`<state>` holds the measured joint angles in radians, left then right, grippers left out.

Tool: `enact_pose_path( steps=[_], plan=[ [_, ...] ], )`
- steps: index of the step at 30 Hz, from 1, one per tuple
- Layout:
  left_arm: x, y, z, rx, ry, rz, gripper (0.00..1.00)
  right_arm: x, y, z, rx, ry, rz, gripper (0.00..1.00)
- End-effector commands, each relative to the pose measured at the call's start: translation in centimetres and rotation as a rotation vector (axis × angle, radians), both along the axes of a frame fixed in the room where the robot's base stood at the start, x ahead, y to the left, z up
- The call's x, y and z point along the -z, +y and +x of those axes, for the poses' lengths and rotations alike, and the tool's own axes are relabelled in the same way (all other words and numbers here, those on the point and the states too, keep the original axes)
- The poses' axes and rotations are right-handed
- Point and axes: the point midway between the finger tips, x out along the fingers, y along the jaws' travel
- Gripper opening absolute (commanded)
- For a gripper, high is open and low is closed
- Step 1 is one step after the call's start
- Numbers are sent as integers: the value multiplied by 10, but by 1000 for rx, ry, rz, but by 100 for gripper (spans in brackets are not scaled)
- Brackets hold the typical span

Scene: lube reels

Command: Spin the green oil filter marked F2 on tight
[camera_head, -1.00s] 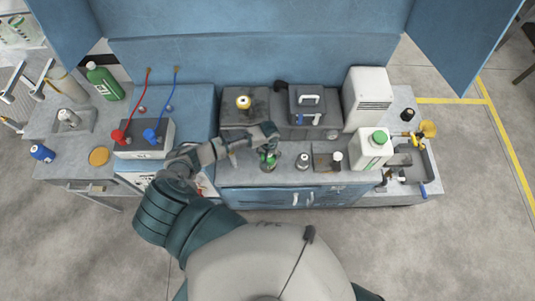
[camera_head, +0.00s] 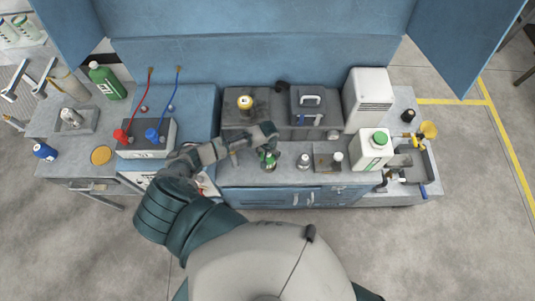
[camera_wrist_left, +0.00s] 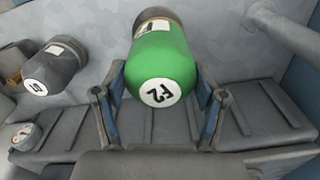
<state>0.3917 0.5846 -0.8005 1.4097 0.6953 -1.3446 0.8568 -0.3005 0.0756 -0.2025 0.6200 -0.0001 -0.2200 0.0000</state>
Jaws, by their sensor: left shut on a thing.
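The green oil filter (camera_wrist_left: 165,52) is in the left wrist view with its white F2 label facing the camera and a dark brownish collar at its far end. My left gripper (camera_wrist_left: 160,105) has a finger on each side of it and is shut on it. In the head view the green filter (camera_head: 268,161) is partly hidden under my left gripper (camera_head: 268,147), over the front of the bench. Whether its far end is seated on a thread I cannot tell. My right gripper is out of view.
A grey filter (camera_wrist_left: 55,68) with a white label stands beside the green one. A white jug with a green cap (camera_head: 372,150) is to the right. A dark block with a yellow-topped part (camera_head: 245,103) is behind. A red-and-blue-clamped battery (camera_head: 145,139) is at left.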

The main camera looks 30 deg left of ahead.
Motion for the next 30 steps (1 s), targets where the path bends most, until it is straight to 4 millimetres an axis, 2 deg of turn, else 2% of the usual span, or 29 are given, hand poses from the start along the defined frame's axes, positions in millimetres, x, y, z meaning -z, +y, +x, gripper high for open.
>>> enact_pose_path(
  steps=[10,18,19,20,27,28,30],
  plan=[
    [8,1,0,-1,-1,-2,43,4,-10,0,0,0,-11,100],
    [13,2,0,-1,1,-1,43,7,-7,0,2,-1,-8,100],
    [14,2,0,-1,1,-1,43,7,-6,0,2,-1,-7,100],
    [15,2,0,-1,2,-1,38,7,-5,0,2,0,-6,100],
    [21,2,-1,-1,3,1,38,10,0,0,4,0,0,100],
    [21,2,-1,-1,3,1,73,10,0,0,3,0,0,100],
    [20,2,-1,-1,3,1,91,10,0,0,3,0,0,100]
  ],
)
